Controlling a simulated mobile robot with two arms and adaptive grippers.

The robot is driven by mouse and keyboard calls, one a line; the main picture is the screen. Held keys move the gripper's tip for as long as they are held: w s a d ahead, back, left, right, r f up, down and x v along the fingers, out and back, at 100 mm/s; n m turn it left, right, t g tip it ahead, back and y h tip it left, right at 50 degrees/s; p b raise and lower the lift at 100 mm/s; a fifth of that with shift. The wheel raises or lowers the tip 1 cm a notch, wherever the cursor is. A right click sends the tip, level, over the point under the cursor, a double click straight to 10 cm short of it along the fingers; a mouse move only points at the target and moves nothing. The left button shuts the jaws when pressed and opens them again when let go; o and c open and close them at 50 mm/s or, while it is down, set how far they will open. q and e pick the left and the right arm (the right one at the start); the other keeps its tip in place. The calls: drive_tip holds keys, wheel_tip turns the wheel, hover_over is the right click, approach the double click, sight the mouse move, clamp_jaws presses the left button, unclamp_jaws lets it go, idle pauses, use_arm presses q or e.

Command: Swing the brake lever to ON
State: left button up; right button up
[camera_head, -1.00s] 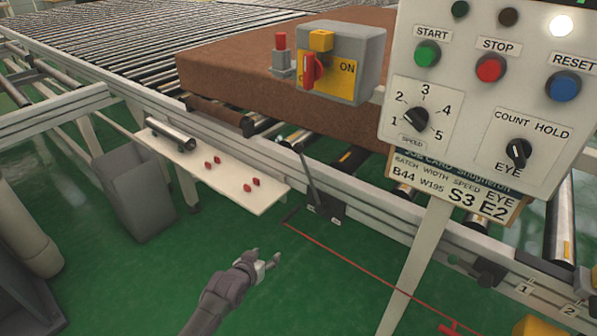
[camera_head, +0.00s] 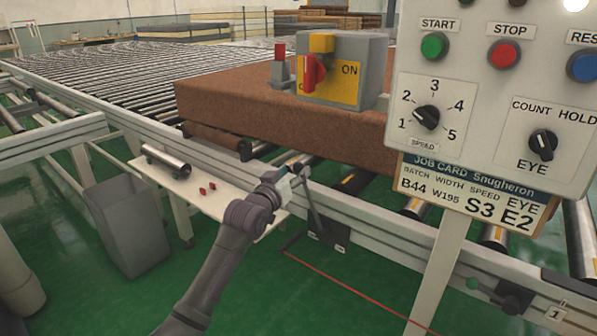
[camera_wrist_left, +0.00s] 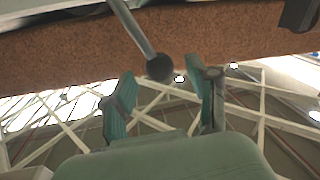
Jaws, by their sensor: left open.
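The brake lever (camera_head: 313,209) is a thin grey bar rising from a dark plate (camera_head: 326,237) with small unreadable labels on the conveyor's side. It leans to the left in the head view. My left gripper (camera_head: 293,183) is at the lever's upper end and partly hides it. In the left wrist view the lever (camera_wrist_left: 133,28) ends in a dark round knob (camera_wrist_left: 160,68). The open fingers of my left gripper (camera_wrist_left: 165,97) stand on either side just beyond the knob, with a gap visible. Contact is not clear. My right gripper is not in view.
A brown mattress (camera_head: 230,105) lies on the rollers behind the lever. A yellow-and-grey switch box (camera_head: 345,85) marked ON stands above. The control panel (camera_head: 470,85) is at the right. A white shelf (camera_head: 228,209) and grey bin (camera_head: 125,225) are left.

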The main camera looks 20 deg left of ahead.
use_arm(q)
drive_tip(key=shift+w+d, duration=0.15)
drive_tip(key=shift+w, duration=0.7)
drive_tip(key=shift+w+d, duration=0.1)
drive_tip(key=shift+w, duration=0.75)
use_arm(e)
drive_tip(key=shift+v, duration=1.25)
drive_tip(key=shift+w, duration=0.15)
use_arm(q)
clamp_jaws()
